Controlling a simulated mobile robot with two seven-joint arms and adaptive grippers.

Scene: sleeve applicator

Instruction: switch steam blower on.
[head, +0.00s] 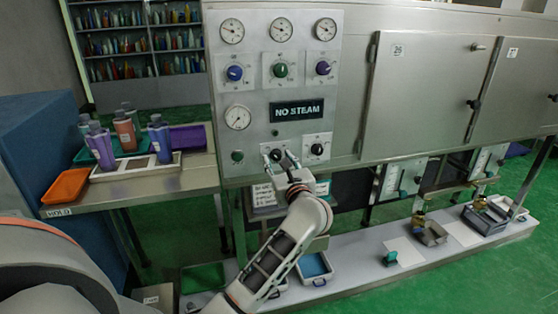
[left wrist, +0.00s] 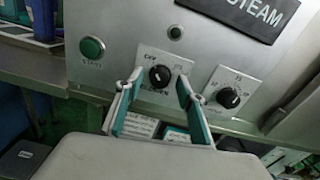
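A black rotary knob (left wrist: 160,76) sits on a white plate on the steel control panel (head: 262,95). The plate's lettering seems to read OFF at upper left; the rest is too blurred to be sure. In the head view the knob (head: 276,154) shows between my fingertips. My left gripper (head: 279,160) is open in front of it. In the left wrist view its two fingers stand on either side of the knob; I cannot tell whether they touch it. A dark sign (head: 299,110) above reads NO STEAM. My right gripper is not in view.
A second black knob (left wrist: 228,97) sits to the right and a green button (left wrist: 92,47) to the left. Gauges and coloured knobs fill the upper panel. A side table (head: 165,180) with bottles and trays stands left. A low ledge (head: 345,285) runs below.

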